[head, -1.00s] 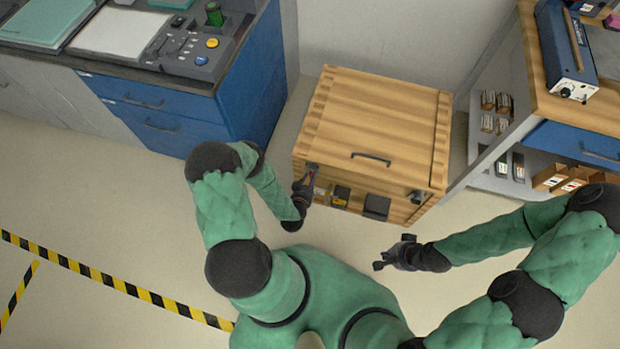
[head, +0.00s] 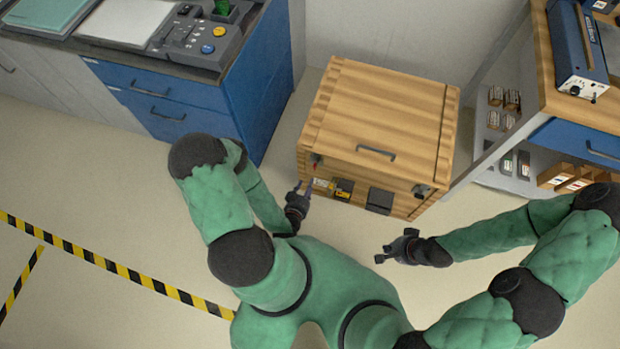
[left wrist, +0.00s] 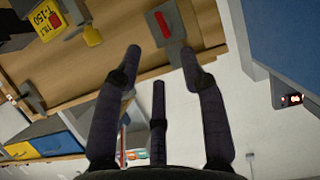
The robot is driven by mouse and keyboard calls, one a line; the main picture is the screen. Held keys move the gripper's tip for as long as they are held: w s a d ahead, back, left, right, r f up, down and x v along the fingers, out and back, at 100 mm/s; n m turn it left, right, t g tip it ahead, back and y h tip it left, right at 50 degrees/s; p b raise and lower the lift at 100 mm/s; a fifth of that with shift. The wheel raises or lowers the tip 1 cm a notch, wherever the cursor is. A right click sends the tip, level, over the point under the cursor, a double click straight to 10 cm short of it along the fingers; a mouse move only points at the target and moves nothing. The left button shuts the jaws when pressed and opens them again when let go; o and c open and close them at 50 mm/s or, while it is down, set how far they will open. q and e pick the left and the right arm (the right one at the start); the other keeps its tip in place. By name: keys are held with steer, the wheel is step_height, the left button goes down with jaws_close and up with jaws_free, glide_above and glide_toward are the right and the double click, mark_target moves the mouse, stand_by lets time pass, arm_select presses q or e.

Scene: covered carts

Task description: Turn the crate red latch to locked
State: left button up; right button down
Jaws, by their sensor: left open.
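The wooden crate (head: 375,118) stands on the floor with its lid shut. Its red latch (head: 316,160) is at the front left top edge. In the left wrist view the red latch (left wrist: 162,25) is a red bar on a grey plate, lying ahead of and between the fingertips. My left gripper (head: 304,190) is open and empty, just in front of the crate and apart from the latch; its spread fingers fill the left wrist view (left wrist: 165,65). My right gripper (head: 384,253) is in front of the crate, away from it; its fingers look spread, with nothing between them.
A yellow tag (left wrist: 47,22) and a yellow padlock-like piece (left wrist: 92,36) are on the crate front beside the latch. A blue cabinet (head: 190,100) stands left, a wooden-topped bench (head: 560,95) right. Floor in front of the crate is clear.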

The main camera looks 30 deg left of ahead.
arm_select(q)
steer(key=shift+v, duration=0.95)
steer(key=w+d+r+m+g+h+p, duration=0.1)
steer(key=w+d+r+g+h, duration=0.1)
steer(key=w+d+g+h, duration=0.35)
steer(key=s+d+r+g+h, duration=0.1)
steer(key=s+d+r+g, duration=0.6)
steer(key=s+d+r, duration=0.2)
steer(key=s+r, duration=0.1)
steer(key=s, duration=0.1)
steer(key=shift+s+d+p, duration=0.3)
steer(key=shift+d+p, duration=0.1)
stand_by(0.7)
